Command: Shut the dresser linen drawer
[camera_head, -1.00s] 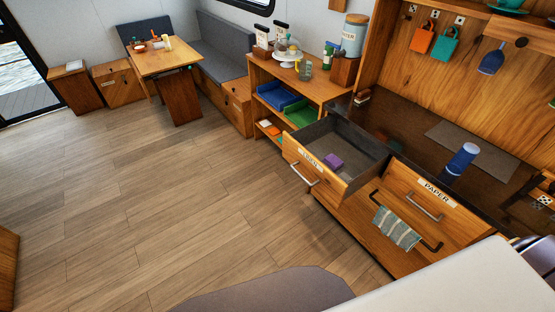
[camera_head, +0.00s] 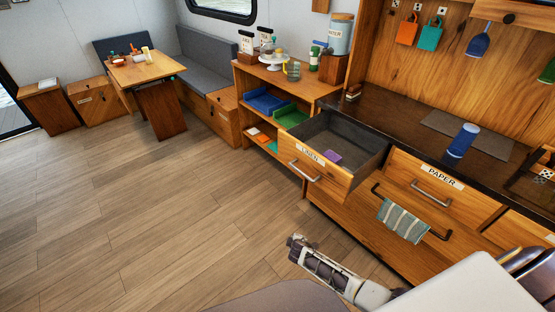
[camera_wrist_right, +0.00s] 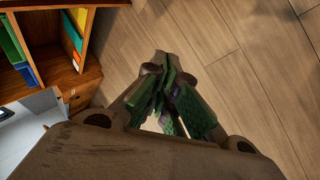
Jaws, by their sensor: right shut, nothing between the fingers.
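The linen drawer (camera_head: 335,184) of the wooden dresser stands pulled out, with its LINEN label and metal handle facing the lower left. Its grey interior shows, with a small purple item (camera_head: 333,156) inside. My right gripper (camera_head: 293,243) is shut and empty, over the floor below and in front of the drawer, clearly apart from it. In the right wrist view, its fingers (camera_wrist_right: 166,75) are together above the wood floor. My left gripper is not in view.
The PAPER drawer (camera_head: 438,186) is closed, beside the linen drawer. A striped towel (camera_head: 403,219) hangs on a rail below it. An open shelf (camera_head: 245,88) with trays stands left of the dresser. The floor (camera_head: 170,215) in front is clear.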

